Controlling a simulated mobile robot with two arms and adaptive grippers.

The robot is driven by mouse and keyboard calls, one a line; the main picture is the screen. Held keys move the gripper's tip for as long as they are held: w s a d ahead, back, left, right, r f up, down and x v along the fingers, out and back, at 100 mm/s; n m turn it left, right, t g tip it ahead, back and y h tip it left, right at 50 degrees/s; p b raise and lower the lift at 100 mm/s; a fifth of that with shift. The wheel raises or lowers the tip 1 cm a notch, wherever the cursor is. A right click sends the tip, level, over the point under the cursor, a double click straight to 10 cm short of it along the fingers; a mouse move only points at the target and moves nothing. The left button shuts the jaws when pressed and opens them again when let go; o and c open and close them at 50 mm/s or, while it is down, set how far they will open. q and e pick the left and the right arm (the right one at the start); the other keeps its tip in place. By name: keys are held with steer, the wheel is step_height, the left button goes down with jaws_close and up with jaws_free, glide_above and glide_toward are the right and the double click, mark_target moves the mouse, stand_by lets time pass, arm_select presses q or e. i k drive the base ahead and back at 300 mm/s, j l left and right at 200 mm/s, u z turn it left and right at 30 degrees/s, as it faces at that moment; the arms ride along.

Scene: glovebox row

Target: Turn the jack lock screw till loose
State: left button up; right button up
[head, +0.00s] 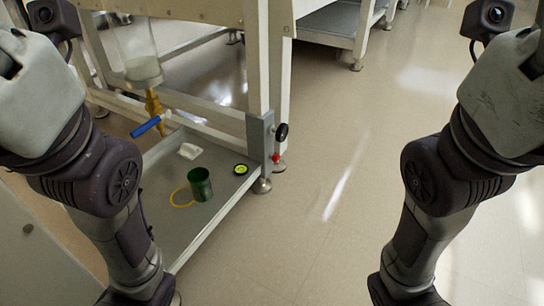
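A grey jack bracket (261,147) is fixed to the lower end of the white frame leg, above a round foot (262,186). A black round knob (281,132) sticks out from its right side. A small red part (276,158) sits lower on the same side. I cannot tell from this view which of the two is the lock screw, or how tight either is. My two arms reach down along the left and right sides of the picture. Neither gripper shows, and nothing of mine touches the bracket.
A low grey shelf (222,205) left of the bracket holds a green cup (200,184), a yellow ring (182,197) and a round yellow-green level (240,169). A blue-handled valve (147,127) hangs above it. The floor (345,200) right of the leg is clear.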

mark_target(275, 158)
steer(key=l+u, duration=0.15)
steer(key=u, duration=0.25)
steer(key=i+l+u, duration=0.1)
steer(key=l+u, duration=0.15)
steer(key=u, duration=0.2)
steer(key=l+u, duration=0.2)
steer(key=u, duration=0.2)
